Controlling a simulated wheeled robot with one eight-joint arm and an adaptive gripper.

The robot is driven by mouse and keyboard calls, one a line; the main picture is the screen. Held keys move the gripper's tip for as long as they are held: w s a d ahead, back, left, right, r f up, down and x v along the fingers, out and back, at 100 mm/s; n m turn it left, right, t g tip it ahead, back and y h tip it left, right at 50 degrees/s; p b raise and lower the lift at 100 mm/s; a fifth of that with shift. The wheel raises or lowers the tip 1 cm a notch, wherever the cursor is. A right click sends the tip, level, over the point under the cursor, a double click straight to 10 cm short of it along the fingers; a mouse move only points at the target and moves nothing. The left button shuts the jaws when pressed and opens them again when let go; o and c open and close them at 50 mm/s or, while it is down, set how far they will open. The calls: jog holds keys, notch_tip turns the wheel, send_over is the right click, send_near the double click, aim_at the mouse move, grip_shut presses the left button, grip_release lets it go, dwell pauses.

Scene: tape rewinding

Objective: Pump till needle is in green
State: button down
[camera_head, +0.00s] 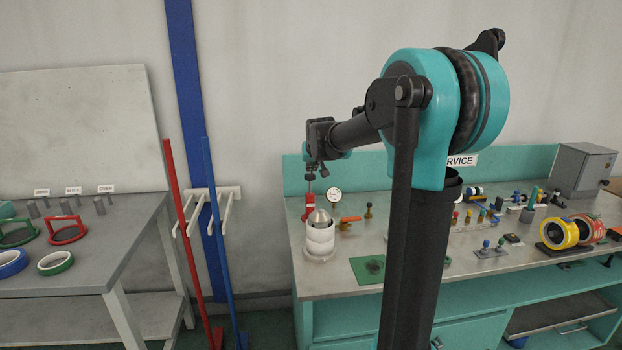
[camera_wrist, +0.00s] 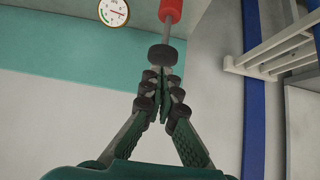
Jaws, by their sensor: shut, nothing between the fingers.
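A red pump (camera_head: 309,207) stands at the left end of the teal workbench, with a thin rod up to a dark round knob (camera_wrist: 162,53). The red body also shows in the wrist view (camera_wrist: 170,10). My gripper (camera_wrist: 160,92) is shut and empty, its fingertips in line with the knob's end; I cannot tell whether they touch it. In the head view my gripper (camera_head: 311,172) is above the pump. A round white gauge (camera_head: 334,194) stands just right of the pump. It is partly cut off in the wrist view (camera_wrist: 113,11), and its needle is too small to read surely.
White rolls (camera_head: 320,238) stand in front of the pump, and an orange-handled valve (camera_head: 349,220) is to its right. A green mat (camera_head: 368,269) lies on the bench. Red (camera_head: 180,210) and blue (camera_head: 218,240) poles lean at the left.

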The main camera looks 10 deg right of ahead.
jog(key=v, duration=0.8)
jog(key=shift+r, duration=0.1)
dwell(0.7)
notch_tip(320, 180, up, 4)
jog(key=shift+r, duration=0.15)
jog(key=x, duration=1)
jog(key=shift+w, duration=0.15)
notch_tip(320, 180, down, 2)
jog(key=shift+f, duration=1)
